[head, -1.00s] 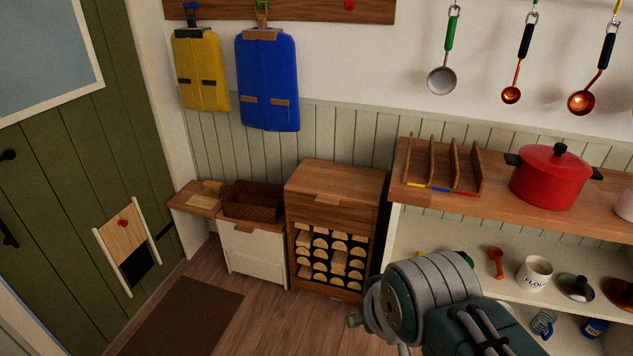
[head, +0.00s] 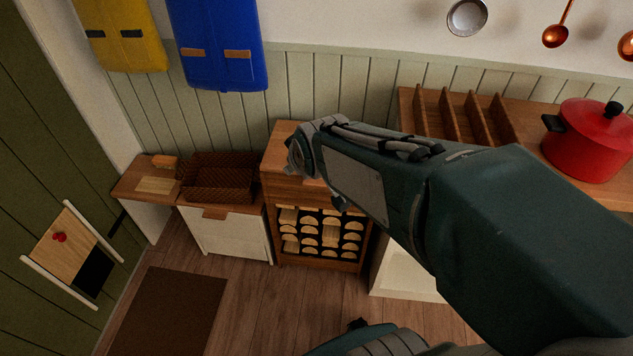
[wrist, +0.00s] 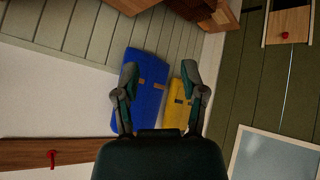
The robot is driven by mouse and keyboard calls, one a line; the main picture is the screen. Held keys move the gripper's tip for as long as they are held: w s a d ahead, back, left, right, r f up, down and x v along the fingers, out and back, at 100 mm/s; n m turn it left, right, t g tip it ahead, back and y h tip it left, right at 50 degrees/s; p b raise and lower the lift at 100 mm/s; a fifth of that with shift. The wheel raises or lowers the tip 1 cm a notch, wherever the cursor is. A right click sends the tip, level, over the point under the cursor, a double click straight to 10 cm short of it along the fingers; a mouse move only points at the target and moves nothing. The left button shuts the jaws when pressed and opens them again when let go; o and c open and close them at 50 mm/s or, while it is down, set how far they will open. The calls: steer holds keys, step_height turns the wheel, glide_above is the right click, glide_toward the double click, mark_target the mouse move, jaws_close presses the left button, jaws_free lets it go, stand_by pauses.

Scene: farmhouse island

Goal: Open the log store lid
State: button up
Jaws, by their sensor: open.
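The log store (head: 318,258) is a wooden cabinet against the wall, with cut logs showing in its open front. Its flat wooden lid (head: 281,137) lies shut on top. My arm crosses in front of the lid in the head view and hides its right part and front handle. My gripper (wrist: 160,95) shows in the wrist view with its two fingers apart and nothing between them. It faces the wall with the hanging blue and yellow bags. I cannot make out the fingers in the head view.
A white chest (head: 228,238) with a dark woven basket (head: 220,178) stands left of the log store. On the right, a counter carries a wooden rack (head: 465,115) and a red pot (head: 590,140). A blue bag (head: 217,45) hangs above.

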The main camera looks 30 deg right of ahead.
steer(key=w+d+f+n+t, duration=0.2)
steer(key=w+d+f+n, duration=0.15)
steer(key=w+f, duration=0.55)
steer(key=n+t+h, duration=0.2)
steer(key=n+t, duration=0.3)
steer(key=n, duration=0.1)
glide_above(320, 187)
steer(key=s+a, duration=0.3)
step_height(320, 187, down, 17)
steer(key=s+d+f+n+t+h, duration=0.1)
steer(key=s+f+n+t, duration=0.15)
steer(key=s+f, duration=0.45)
steer(key=x, duration=0.4)
steer(key=f+x, duration=0.1)
steer(key=x, duration=0.7)
steer(key=shift+a+f, duration=0.1)
steer(key=shift+f, duration=0.05)
jaws_close()
